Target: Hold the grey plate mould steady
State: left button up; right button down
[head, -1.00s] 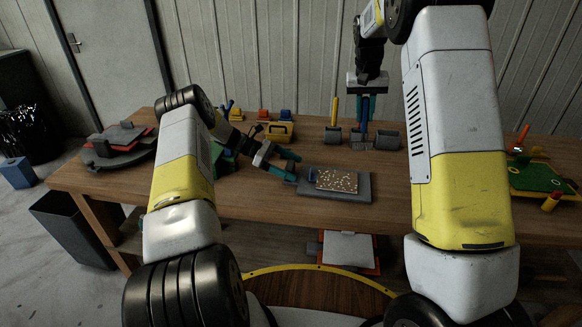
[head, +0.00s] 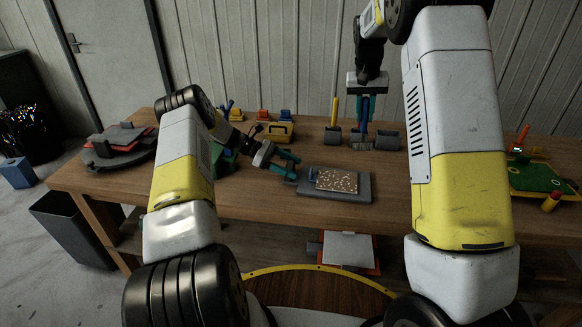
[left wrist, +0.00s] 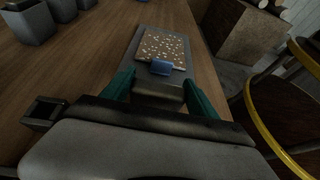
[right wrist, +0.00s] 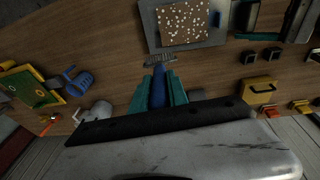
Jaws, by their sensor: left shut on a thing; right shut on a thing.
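The grey plate mould (head: 346,197) lies flat on the wooden bench, with a speckled tan sheet (head: 337,180) on it. It also shows in the left wrist view (left wrist: 143,49). A small blue block (left wrist: 162,68) sits at the sheet's near edge. My left gripper (head: 293,169) is at the mould's left end, its teal fingers shut on a grey tab (left wrist: 158,91) there. My right gripper (head: 366,107) is above the bench behind the mould, shut on the blue handle of a brush (right wrist: 158,84). The brush's bristles (right wrist: 160,59) are apart from the mould.
Grey cups (head: 388,140) stand behind the mould. A yellow box (head: 279,131) and small coloured blocks are at the back. A dark curved stack (head: 113,150) lies at the left, a green board (head: 535,177) at the right. Bare bench (head: 240,195) lies left of the mould.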

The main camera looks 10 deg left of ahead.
dwell(0.5)
jog(key=s+d+f+g+y, duration=0.1)
jog(key=s+d+f+g, duration=0.1)
jog(key=s+f, duration=0.4)
jog(key=w, duration=0.8)
jog(key=shift+f, duration=0.25)
jog(key=a, duration=1.3)
jog(key=s+f, duration=0.2)
jog(key=s, duration=0.5)
jog(key=shift+s+d+f, duration=0.15)
jog(key=shift+d, duration=0.1)
jog(key=shift+f, duration=0.7)
